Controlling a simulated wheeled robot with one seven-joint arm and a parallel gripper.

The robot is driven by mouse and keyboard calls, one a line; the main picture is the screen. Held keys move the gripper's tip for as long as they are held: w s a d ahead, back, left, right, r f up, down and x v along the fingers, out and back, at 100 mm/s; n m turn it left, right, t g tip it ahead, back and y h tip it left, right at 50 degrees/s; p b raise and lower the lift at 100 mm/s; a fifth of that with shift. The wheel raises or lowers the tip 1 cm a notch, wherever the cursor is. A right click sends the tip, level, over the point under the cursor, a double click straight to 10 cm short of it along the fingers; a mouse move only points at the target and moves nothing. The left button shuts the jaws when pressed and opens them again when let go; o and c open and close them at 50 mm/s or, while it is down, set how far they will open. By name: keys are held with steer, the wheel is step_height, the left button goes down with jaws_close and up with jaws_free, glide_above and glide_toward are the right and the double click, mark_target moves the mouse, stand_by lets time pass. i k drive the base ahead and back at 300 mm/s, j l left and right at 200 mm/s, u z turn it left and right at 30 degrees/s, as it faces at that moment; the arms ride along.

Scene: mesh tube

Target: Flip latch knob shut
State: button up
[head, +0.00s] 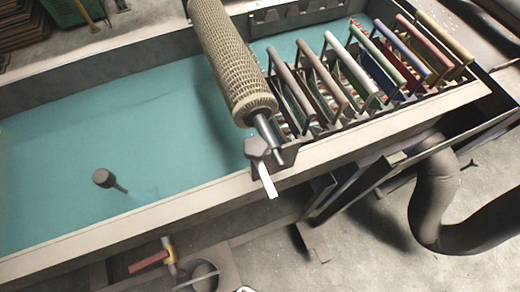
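A small latch bracket (258,149) sits on the near rim of the trough, at the lower end of a mesh roller (232,62). The roller's metal shaft end (268,131) lies at this bracket. A pale white tab or lever (266,180) hangs down from the bracket over the outside of the rim, slightly tilted. I cannot tell which of these parts is the latch knob, or how its catch stands. A dark round knob on a short stem (104,178) shows over the teal surface at the left. My gripper is not in view.
The teal-bottomed trough (60,160) has a raised pale near rim (120,220). Several coloured-handled frames (365,50) stand close to the roller's right. A thick dark duct (432,195) curves at the right. A red-handled valve (150,262) is below the rim. Floor (350,262) shows at the lower right.

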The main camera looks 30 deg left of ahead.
mark_target(255, 148)
steer(key=k+j+z, duration=0.1)
steer(key=k+j, duration=0.6)
steer(key=k, duration=0.2)
